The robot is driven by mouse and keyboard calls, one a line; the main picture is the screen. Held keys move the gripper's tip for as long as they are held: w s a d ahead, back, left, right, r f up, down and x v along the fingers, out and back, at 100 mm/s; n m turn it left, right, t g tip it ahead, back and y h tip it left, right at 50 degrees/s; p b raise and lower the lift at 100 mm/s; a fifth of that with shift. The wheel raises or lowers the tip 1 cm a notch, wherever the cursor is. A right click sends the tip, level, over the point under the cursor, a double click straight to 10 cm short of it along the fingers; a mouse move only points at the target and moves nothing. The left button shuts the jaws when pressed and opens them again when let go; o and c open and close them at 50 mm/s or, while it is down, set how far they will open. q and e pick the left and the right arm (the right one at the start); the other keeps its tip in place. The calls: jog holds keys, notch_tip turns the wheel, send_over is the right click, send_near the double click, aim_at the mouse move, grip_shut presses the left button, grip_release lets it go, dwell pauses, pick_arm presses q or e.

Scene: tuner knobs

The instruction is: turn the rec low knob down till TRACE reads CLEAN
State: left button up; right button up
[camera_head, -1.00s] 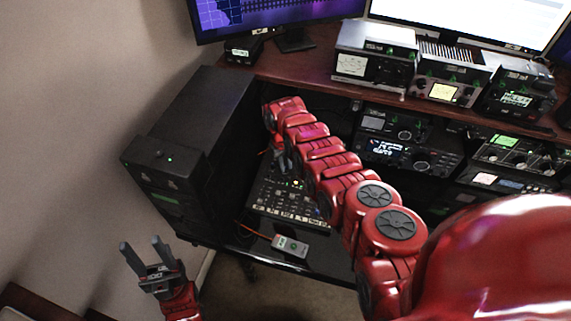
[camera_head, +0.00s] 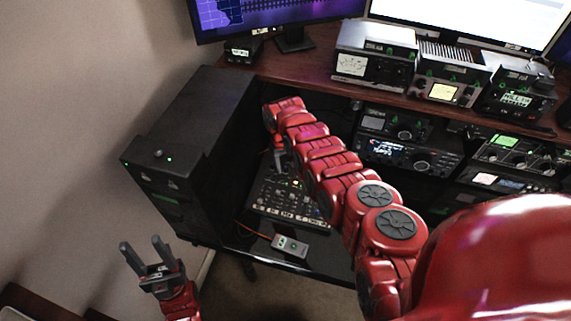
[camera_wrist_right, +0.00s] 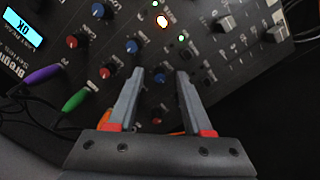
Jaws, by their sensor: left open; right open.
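The mixer panel (camera_head: 290,207), full of knobs, lies on the lower desk shelf in the head view. In the right wrist view, my right gripper (camera_wrist_right: 158,75) is open over the panel. A small dark blue knob (camera_wrist_right: 159,78) shows between its fingers; contact cannot be told. Other red and blue knobs (camera_wrist_right: 102,11) stand around it. I cannot read which knob is rec low. A cyan display (camera_wrist_right: 23,34) at the upper left seems to read OK; I find no readable TRACE. In the head view, my left gripper (camera_head: 141,243) is open and empty, away from the panel.
A purple plug (camera_wrist_right: 44,74) and a green plug (camera_wrist_right: 76,98) stick out of the panel near my right gripper. A black cabinet (camera_head: 190,125) stands left of the panel. A small grey box (camera_head: 290,245) lies in front. Radios (camera_head: 410,155) fill the shelf at right.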

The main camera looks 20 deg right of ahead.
jog(key=shift+r, duration=0.25)
notch_tip(320, 180, up, 2)
jog(key=shift+a+p, duration=0.1)
jog(key=shift+p, duration=0.3)
notch_tip(320, 180, up, 15)
jog(key=a+b, duration=0.1)
jog(key=shift+w, duration=0.15)
jog(key=shift+a+f, duration=0.1)
jog(key=shift+f, duration=0.05)
